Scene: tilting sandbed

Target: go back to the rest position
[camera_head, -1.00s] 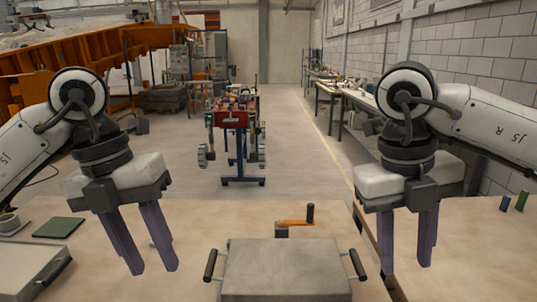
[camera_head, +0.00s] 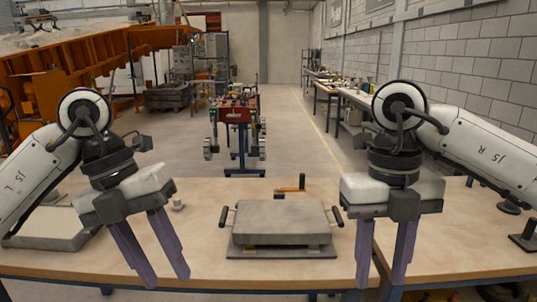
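My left gripper (camera_head: 160,278) hangs at the left, its two purple fingers pointing down and apart, with nothing between them. My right gripper (camera_head: 381,285) hangs at the right in the same way, open and empty. Both fingertips show in front of the table's (camera_head: 205,240) near edge. The sandbed, a grey flat box (camera_head: 280,222) with a black handle on each side, sits on a base plate on the table between the grippers. Neither gripper touches it. An orange lever with a black upright grip (camera_head: 291,190) is behind the box.
A grey tray-like box (camera_head: 48,228) lies at the table's left, partly behind my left arm. A small pale knob (camera_head: 177,204) stands near my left gripper. A black fixture (camera_head: 525,238) stands at the right edge. A red-topped cart (camera_head: 238,115) is on the floor beyond.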

